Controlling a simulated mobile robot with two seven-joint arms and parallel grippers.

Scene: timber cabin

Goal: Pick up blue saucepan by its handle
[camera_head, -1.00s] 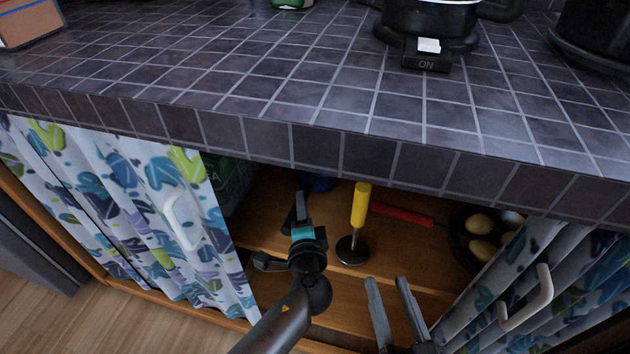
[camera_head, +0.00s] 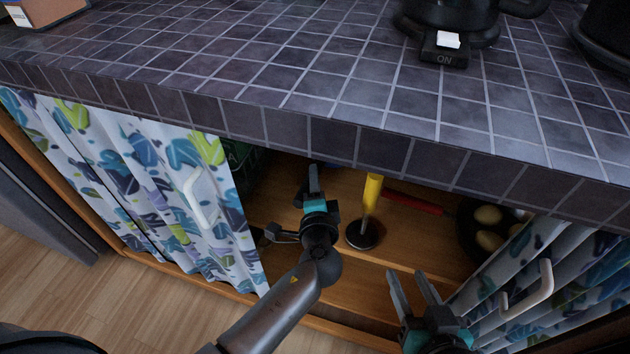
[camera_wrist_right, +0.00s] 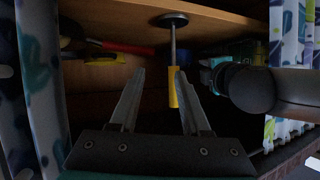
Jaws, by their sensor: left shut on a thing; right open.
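The blue saucepan is not clearly visible now. My right gripper (camera_head: 413,288) is open and empty in front of the cabinet opening, by the right curtain. Its fingers spread wide in the right wrist view (camera_wrist_right: 160,98).
A yellow-handled utensil (camera_head: 372,190) stands on its round base just right of my left gripper. A red handle (camera_head: 414,202) leads to a dark pan with several potatoes (camera_head: 488,216). Curtains flank the opening at left (camera_head: 150,190) and right (camera_head: 515,275). The tiled counter (camera_head: 300,80) overhangs.

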